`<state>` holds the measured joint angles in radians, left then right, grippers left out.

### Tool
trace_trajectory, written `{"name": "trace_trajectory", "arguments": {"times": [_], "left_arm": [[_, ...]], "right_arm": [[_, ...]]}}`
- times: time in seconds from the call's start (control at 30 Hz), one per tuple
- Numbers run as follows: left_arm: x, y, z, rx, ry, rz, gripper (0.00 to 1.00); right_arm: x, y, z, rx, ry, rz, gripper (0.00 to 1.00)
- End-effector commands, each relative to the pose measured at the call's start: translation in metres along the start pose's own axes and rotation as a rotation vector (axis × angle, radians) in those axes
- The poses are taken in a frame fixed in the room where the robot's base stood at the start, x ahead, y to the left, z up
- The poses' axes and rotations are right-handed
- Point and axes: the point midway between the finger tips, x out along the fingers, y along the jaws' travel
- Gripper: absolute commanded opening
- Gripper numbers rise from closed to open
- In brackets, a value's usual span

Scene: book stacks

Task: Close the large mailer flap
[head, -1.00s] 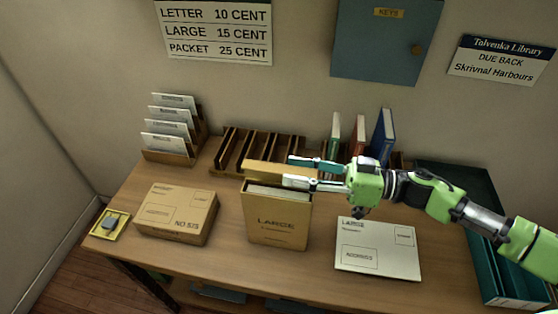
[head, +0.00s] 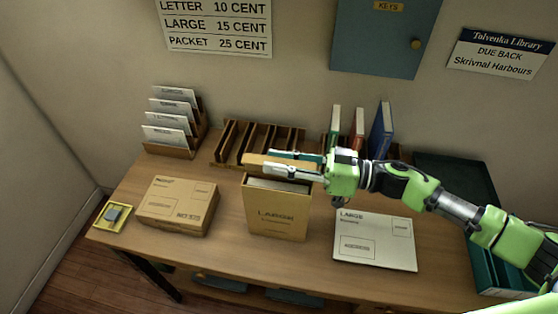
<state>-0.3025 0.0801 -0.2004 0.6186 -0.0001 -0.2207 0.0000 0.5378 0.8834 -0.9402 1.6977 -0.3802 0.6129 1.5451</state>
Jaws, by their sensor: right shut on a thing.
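The large mailer (head: 277,212) is a tan box marked LARGE, standing upright on the wooden table. Its flap (head: 256,162) is up at the back of the open top, and the white contents show just below it. My right gripper (head: 270,162) reaches in from the right, its fingers over the top of the mailer. It is shut on the flap, which lies between the fingers. The fingers hide the right part of the flap. My left gripper is not in view.
A brown parcel (head: 177,205) lies left of the mailer, and a white LARGE envelope (head: 374,240) lies to its right. Behind are a letter rack (head: 173,151), a slotted wooden rack (head: 233,143) and upright books (head: 381,130). A teal tray (head: 480,248) stands at the right.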

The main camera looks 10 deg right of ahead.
Motion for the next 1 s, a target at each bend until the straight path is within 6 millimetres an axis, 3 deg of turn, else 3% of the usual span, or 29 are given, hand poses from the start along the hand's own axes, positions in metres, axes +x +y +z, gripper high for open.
{"name": "trace_trajectory", "arguments": {"times": [0.27,1.0], "left_arm": [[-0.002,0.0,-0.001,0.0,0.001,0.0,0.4],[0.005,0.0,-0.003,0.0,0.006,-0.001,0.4]], "right_arm": [[0.0,-0.005,0.002,-0.08,0.0,-0.002,0.04],[0.0,-0.024,0.017,-0.56,0.001,-0.002,0.04]]}}
